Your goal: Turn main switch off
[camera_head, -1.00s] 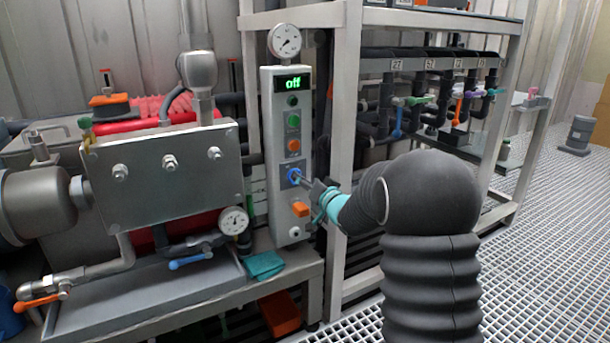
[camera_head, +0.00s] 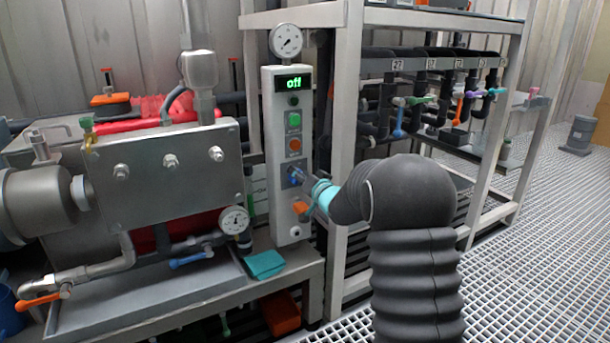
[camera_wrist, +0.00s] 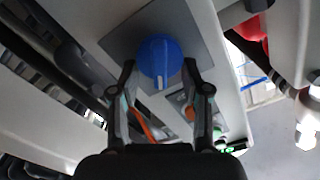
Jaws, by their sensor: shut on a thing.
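The switch is a round blue knob (camera_wrist: 160,57) on a grey plate, with a pale mark at its lower edge in the wrist view. In the head view the knob (camera_head: 295,175) is on the front of a narrow light-grey control panel (camera_head: 269,200). My gripper (camera_wrist: 160,68) has a finger on each side of the knob and is shut on it. In the head view my gripper (camera_head: 304,181) reaches the panel from the right and partly covers the knob. The display (camera_head: 294,82) at the panel's top reads "off" in green.
Green (camera_head: 293,119) and orange (camera_head: 293,145) buttons sit above the knob, and an orange switch (camera_head: 300,208) below it. A gauge (camera_head: 286,41) tops the panel. A metal rack (camera_head: 346,120) stands close on the right. The grating floor (camera_head: 540,240) at right is open.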

